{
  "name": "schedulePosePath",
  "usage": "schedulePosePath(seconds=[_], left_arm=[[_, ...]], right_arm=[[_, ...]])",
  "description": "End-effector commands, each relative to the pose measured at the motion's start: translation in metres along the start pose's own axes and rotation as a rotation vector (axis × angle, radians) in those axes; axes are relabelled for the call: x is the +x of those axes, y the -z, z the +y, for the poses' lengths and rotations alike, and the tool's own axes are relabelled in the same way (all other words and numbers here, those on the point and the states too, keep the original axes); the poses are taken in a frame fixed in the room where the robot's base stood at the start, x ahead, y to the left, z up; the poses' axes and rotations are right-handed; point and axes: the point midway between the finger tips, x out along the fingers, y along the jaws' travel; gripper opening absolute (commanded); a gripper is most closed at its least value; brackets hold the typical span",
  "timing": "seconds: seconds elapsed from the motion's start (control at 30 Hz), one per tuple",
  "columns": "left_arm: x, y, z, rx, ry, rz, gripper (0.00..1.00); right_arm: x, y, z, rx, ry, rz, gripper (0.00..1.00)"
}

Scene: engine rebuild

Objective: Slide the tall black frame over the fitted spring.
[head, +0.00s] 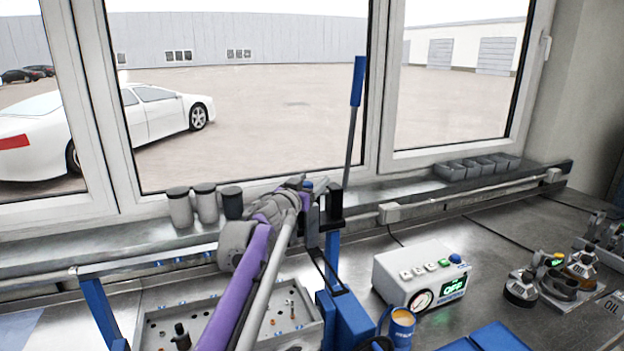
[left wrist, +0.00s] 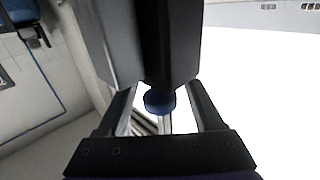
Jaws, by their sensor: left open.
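A thin black frame (head: 326,268) stands by the blue press (head: 345,318) in the middle of the bench, below my left gripper. My left gripper (head: 309,200) is at the end of the purple arm, high beside the press's black upper part; it is open. I cannot tell from the head view whether it touches the frame. In the left wrist view, a large dark block (left wrist: 150,45) fills the top centre. A small blue round piece (left wrist: 158,102) shows below it, between two dark prongs. The fitted spring cannot be made out. My right gripper is not in view.
The press's long lever with a blue grip (head: 357,82) rises above it. A control box (head: 422,277) with a gauge and an open tin (head: 402,328) stand to the right. A perforated tray (head: 175,310) lies left. Several cups (head: 205,203) stand on the ledge behind.

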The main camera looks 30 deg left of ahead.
Motion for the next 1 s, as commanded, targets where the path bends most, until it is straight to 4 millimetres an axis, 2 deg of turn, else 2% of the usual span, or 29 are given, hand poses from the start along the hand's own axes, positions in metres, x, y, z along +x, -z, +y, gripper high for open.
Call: schedulePosePath(seconds=[0.3, 0.67, 1.0], left_arm=[[0.0026, -0.0008, -0.0001, 0.000, 0.001, 0.000, 0.66], [0.0024, -0.0007, -0.0002, 0.000, 0.001, 0.000, 0.01], [0.0023, -0.0005, -0.0002, -0.001, 0.001, 0.000, 0.00]], right_arm=[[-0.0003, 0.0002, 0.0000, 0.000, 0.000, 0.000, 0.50], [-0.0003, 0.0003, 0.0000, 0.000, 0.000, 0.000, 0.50], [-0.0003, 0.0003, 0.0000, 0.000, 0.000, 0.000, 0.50]])
